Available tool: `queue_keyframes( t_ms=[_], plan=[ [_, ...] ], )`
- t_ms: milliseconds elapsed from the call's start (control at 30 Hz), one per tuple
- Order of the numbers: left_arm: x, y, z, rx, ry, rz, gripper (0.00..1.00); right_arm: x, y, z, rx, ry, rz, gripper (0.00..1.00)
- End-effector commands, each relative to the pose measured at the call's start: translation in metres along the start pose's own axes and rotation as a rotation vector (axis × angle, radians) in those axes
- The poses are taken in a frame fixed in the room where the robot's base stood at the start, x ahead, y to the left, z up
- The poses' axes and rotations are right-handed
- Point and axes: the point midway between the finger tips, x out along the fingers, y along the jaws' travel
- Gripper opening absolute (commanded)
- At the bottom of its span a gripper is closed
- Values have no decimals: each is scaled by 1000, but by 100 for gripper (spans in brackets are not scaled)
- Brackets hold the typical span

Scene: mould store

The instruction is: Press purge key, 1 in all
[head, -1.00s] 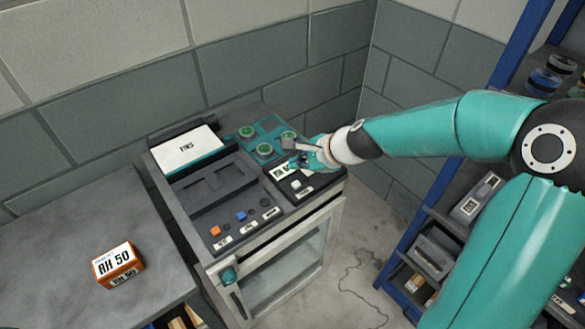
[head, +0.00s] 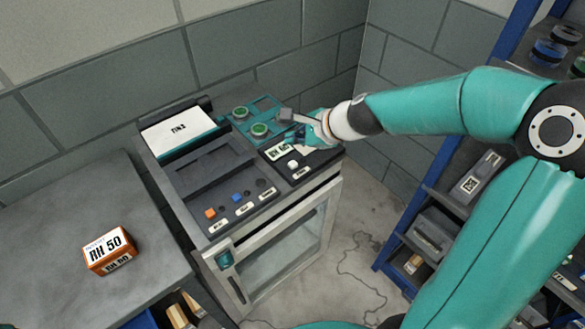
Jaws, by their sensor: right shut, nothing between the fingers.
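The machine (head: 262,225) stands against the wall, with a sloping control panel on top. Its front row holds an orange key (head: 210,213), a blue key (head: 237,197) and a dark key (head: 262,183), each above a small label. A white key (head: 293,163) sits on the right-hand panel, with a label below it. The labels are too small to read, so I cannot tell which is the purge key. My right gripper (head: 291,118) is shut and empty, over the back right of the panel, behind the white key. My left gripper is out of view.
Green dials (head: 259,130) sit at the panel's back, beside a white printed pad (head: 178,131). An orange RH 50 box (head: 108,250) lies on the grey bench (head: 60,215) at left. A blue-framed shelf (head: 398,240) stands at right.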

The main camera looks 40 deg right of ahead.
Motion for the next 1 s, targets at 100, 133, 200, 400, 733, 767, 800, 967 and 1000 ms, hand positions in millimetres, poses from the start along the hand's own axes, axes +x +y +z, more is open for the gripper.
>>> queue_keyframes(
  t_ms=[100, 133, 200, 400, 733, 767, 800, 967, 1000],
  plan=[
    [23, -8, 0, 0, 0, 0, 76, 17, 13, -12, 0, 0, 1, 0],
    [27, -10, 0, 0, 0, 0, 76, 20, 15, -15, 0, 0, 1, 0],
    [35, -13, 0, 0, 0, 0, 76, 27, 19, -19, -1, 0, 1, 0],
    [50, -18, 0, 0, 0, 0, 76, 38, 28, -28, -1, 1, 0, 0],
    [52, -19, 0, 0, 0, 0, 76, 39, 28, -29, 0, 1, 0, 0],
    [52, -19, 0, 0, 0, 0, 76, 39, 28, -29, 0, 1, 0, 0],
    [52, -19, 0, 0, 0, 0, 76, 39, 28, -29, 0, 1, 0, 0],
    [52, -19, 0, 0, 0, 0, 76, 39, 28, -29, 0, 1, 0, 0],
    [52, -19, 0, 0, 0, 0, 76, 39, 28, -29, 0, 1, 0, 0]
  ],
)
